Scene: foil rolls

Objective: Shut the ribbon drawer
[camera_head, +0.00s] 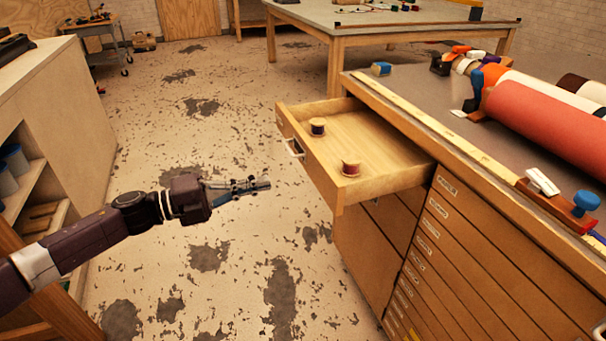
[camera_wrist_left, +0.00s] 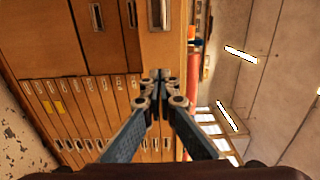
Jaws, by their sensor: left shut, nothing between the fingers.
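The ribbon drawer (camera_head: 385,151) is a light wooden drawer pulled out from the top of the wooden cabinet. Two small ribbon spools, one farther back (camera_head: 317,126) and one nearer (camera_head: 350,166), stand inside it. Its front has a metal handle (camera_head: 294,147). My left gripper (camera_head: 267,183) is shut and empty, to the left of the drawer front and apart from it in the head view. In the left wrist view the shut fingertips (camera_wrist_left: 159,76) point toward a light wooden front (camera_wrist_left: 163,45) with a metal handle (camera_wrist_left: 158,12). My right gripper is not in view.
The cabinet has several closed, labelled drawers (camera_head: 443,235) below. Its top holds a large red roll (camera_head: 545,115) and a blue-knobbed tool (camera_head: 585,203). A worktable (camera_head: 400,22) stands behind and a shelf unit (camera_head: 50,100) at left. The floor between (camera_head: 240,120) is free.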

